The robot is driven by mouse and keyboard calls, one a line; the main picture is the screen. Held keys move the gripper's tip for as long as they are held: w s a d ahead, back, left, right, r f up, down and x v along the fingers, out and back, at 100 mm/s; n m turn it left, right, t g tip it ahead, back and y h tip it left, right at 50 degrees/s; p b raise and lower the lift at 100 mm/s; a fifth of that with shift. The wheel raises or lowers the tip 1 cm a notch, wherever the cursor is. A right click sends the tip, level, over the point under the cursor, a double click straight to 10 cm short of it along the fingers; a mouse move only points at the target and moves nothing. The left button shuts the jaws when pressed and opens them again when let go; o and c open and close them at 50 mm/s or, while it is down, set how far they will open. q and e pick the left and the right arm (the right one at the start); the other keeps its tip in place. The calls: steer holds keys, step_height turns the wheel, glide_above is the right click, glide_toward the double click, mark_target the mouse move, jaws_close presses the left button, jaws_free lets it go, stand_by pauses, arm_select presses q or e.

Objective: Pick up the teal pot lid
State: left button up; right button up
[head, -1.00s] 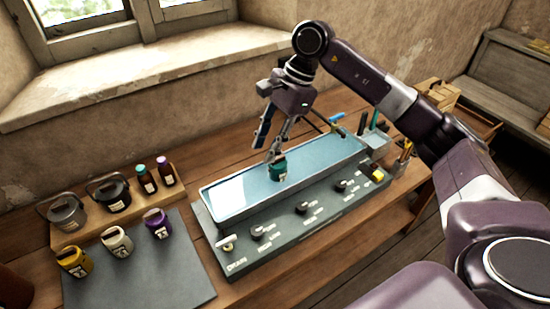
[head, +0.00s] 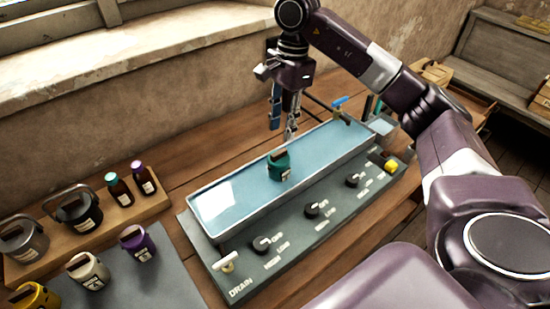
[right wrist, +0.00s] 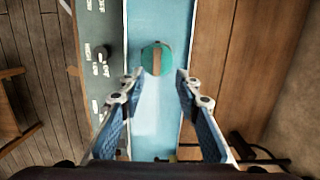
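The teal pot (head: 279,170) stands in the shallow water bath (head: 225,205), near its middle. Its teal lid (head: 285,157) has a brown bar handle across the top. In the right wrist view the round teal lid (right wrist: 148,58) lies just beyond my fingertips, with the handle running along the picture's height. My right gripper (head: 282,134) is open and empty, pointing down behind and above the pot. In the right wrist view its two fingers (right wrist: 159,78) are spread wide, apart from the lid. My left gripper is not in view.
The bath's front panel (head: 290,230) carries several knobs and a drain lever. A blue-handled tap (head: 340,108) is at its far right end. Purple (head: 138,243), white (head: 88,270) and yellow pots stand on a dark mat at left, near bottles and kettles on a wooden rack (head: 150,207).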

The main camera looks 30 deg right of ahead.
mark_target(279, 152)
steer(key=shift+s+a+f+p, duration=0.1)
steer(key=shift+s+f+p, duration=0.15)
steer(key=shift+f, duration=0.45)
steer(key=shift+s+a+f+p, duration=0.15)
steer(key=shift+s+f+p, duration=0.1)
steer(key=shift+f+p, duration=0.35)
steer(key=f, duration=0.1)
steer(key=f+p, duration=0.1)
steer(key=f, duration=0.1)
steer(key=shift+w+a+f+p, duration=0.15)
steer(key=shift+a+f+p, duration=0.05)
steer(key=shift+a+p, duration=0.1)
steer(key=shift+f, duration=0.4)
jaws_close()
